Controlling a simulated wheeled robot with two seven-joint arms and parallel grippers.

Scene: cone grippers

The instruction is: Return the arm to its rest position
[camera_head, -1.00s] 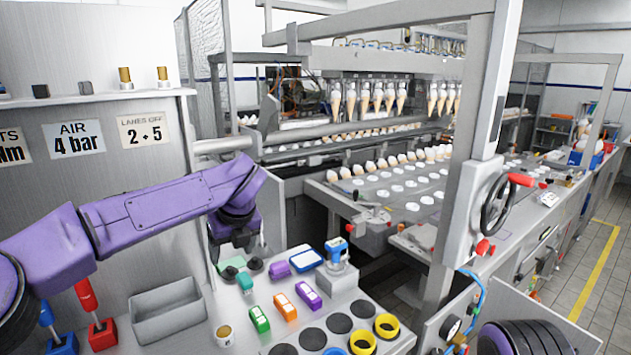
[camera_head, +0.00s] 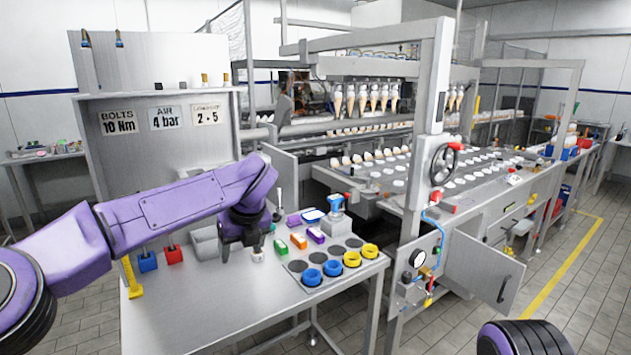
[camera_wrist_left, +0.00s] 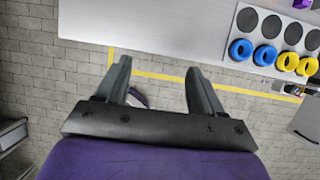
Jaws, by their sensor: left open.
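My left arm (camera_head: 170,205) is purple and black and comes in from the left in the head view, bent, with its wrist turned down. The left gripper (camera_head: 242,248) hangs at its end, in front of the workbench (camera_head: 200,310) in the picture. In the left wrist view the left gripper (camera_wrist_left: 158,85) has its two fingers wide apart with nothing between them. Tiled floor lies below the fingers, and the bench edge is above them in that picture. Only a purple and black part of my right arm (camera_head: 522,340) shows at the bottom right; its gripper is out of view.
The bench holds blue rings (camera_head: 312,277), yellow rings (camera_head: 370,251), a grey bin (camera_head: 205,240), a red block (camera_head: 173,256) and a blue block (camera_head: 147,262). The cone machine (camera_head: 430,170) stands behind, with an open cabinet door (camera_head: 485,280). Floor with a yellow line (camera_head: 560,270) is free at right.

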